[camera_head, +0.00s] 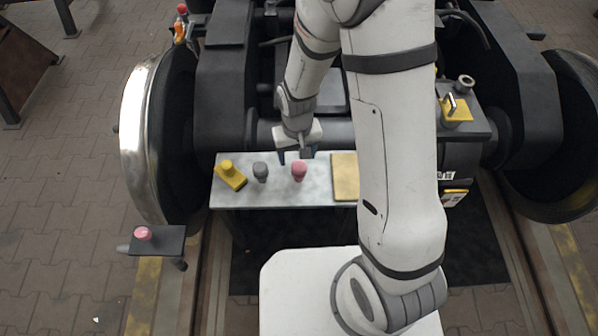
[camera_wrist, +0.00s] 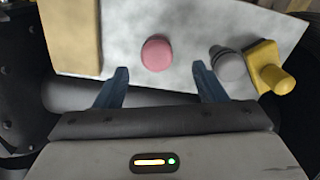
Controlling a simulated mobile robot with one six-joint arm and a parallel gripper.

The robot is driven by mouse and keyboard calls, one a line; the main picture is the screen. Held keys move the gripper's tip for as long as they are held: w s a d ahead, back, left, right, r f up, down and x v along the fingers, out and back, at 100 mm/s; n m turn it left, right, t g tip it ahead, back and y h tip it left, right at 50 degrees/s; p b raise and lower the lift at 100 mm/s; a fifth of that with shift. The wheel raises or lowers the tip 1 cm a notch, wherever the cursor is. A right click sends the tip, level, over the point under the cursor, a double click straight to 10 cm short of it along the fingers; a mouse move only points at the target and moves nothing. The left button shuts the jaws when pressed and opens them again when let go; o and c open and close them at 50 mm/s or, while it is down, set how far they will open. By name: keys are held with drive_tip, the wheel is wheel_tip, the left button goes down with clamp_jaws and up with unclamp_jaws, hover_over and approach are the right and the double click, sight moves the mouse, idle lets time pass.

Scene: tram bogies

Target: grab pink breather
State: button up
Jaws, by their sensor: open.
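The pink breather (camera_head: 299,170) stands upright on a light grey plate (camera_head: 285,198) in the head view, between a grey breather and a yellow pad. In the wrist view the pink breather (camera_wrist: 156,54) shows as a round pink top, ahead of and between my fingers. My gripper (camera_head: 296,156) is open and empty, just behind and above the pink breather in the head view. Its two blue fingers (camera_wrist: 158,75) stand apart in the wrist view, with nothing between them at the base. A second pink piece (camera_head: 143,233) sits on a small dark bracket at the lower left.
A grey breather (camera_head: 260,171) and a yellow part with a knob (camera_head: 230,176) stand left of the pink breather. A flat yellow block (camera_head: 345,176) lies to its right. A yellow-based part (camera_head: 455,107) sits on the dark box at right. Wheels (camera_head: 150,140) flank the plate.

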sight(299, 166)
drive_tip(key=f+b, duration=0.1)
drive_tip(key=f, duration=0.2)
drive_tip(key=f+b, duration=0.1)
drive_tip(key=f, duration=0.3)
drive_tip(key=shift+w+d, duration=0.15)
drive_tip(key=shift+d, duration=0.05)
drive_tip(key=shift+c, duration=0.2)
drive_tip(key=c, duration=1.1)
